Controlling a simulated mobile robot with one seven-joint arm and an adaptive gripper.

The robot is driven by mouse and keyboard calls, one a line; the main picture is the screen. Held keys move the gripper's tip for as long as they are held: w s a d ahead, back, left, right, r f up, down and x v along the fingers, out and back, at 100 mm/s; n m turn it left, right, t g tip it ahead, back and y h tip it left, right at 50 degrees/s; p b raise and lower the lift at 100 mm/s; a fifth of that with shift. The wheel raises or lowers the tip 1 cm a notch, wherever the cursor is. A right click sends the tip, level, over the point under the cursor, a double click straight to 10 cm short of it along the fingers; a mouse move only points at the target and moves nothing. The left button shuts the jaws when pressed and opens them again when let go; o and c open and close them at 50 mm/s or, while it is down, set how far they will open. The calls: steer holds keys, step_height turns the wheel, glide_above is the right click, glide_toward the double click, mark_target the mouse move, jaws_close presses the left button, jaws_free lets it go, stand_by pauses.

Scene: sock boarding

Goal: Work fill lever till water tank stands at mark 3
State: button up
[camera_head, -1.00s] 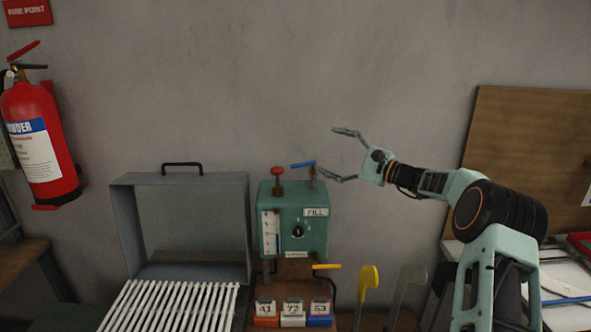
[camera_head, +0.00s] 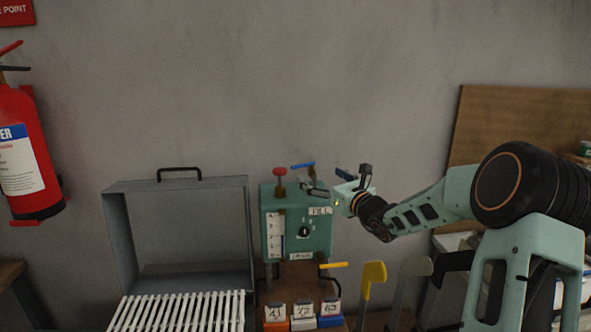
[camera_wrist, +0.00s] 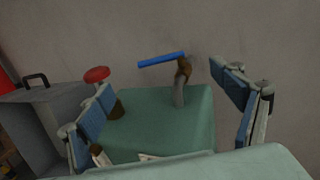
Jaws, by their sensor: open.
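The green water tank box (camera_head: 316,238) stands in the middle of the head view, with a pale gauge strip (camera_head: 276,236) on its left front; the water level is too small to read. The blue-handled fill lever (camera_head: 303,165) rises from the top right, above the FILL label. It also shows in the wrist view (camera_wrist: 162,60), on a brown pivot and grey post, its handle pointing left. My gripper (camera_head: 333,180) is open and empty, just right of the lever in the head view. In the wrist view the lever appears between my spread fingers (camera_wrist: 163,88), apart from both.
A red knob (camera_head: 280,172) stands on the box left of the lever. A grey open case (camera_head: 112,245) and white rack (camera_head: 180,312) are at left. A yellow lever (camera_head: 333,265), numbered blocks (camera_head: 303,312) and a yellow paddle (camera_head: 373,275) sit below.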

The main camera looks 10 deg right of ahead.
mark_target(304, 166)
steer(key=p+x, duration=0.2)
steer(key=x, duration=0.8)
steer(key=shift+w, duration=0.35)
steer(key=shift+c, duration=0.6)
steer(key=c, duration=1.6)
steer(key=shift+r+y+p, duration=0.2)
steer(key=shift+y+p, duration=0.3)
steer(key=shift+p, duration=0.45)
steer(key=shift+s+n, duration=0.1)
steer(key=shift+n, duration=0.3)
steer(key=shift+f+g+y+p, duration=0.15)
steer(key=shift+g+y+p, duration=0.25)
steer(key=shift+p, duration=0.15)
steer(key=o, duration=1.7)
steer(key=shift+f, duration=0.1)
